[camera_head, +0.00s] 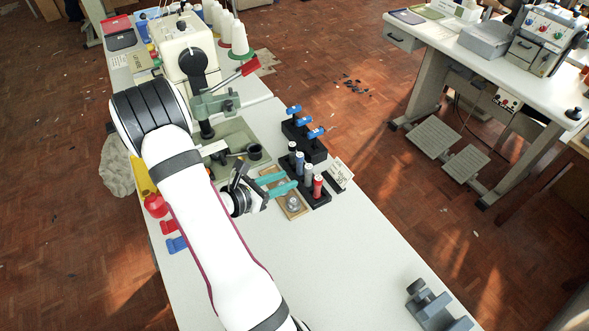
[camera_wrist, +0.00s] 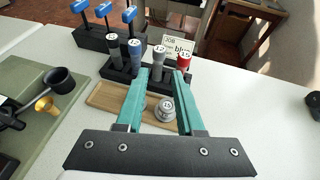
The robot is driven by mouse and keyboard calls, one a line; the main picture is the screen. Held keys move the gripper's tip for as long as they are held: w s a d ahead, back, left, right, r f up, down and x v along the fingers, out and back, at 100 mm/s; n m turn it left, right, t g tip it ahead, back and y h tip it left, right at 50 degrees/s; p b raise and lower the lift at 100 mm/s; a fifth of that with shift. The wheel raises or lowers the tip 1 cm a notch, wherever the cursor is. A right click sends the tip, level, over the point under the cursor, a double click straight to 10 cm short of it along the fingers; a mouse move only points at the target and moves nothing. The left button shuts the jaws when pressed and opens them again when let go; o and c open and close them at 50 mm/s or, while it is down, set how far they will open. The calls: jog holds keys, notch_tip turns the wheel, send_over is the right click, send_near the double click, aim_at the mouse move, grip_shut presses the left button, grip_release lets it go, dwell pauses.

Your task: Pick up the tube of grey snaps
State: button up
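The grey tube (camera_head: 308,174) stands upright in a black rack (camera_head: 323,200), between a blue tube (camera_head: 299,162) and a red tube (camera_head: 317,187). A dark tube (camera_head: 292,149) stands at the rack's far end. In the wrist view the grey tube (camera_wrist: 158,58) has a pale numbered top and shows just beyond the fingertips, in line with the gap. My gripper (camera_head: 291,179) has teal fingers and points at the rack from the left. In the wrist view my gripper (camera_wrist: 163,74) is open with nothing held. Whether a finger touches the tube I cannot tell.
A wooden tray (camera_wrist: 105,98) with a round metal piece (camera_wrist: 165,109) lies below the fingers. A printed card (camera_head: 340,174) stands behind the rack. Another black rack (camera_head: 313,152) holds blue-handled tools. A sewing machine (camera_head: 185,47) is farther back.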

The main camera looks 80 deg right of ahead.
aim_at(305, 172)
jog(key=x, duration=1)
jog(key=shift+d+f, duration=0.1)
jog(key=shift+f, duration=0.05)
grip_shut()
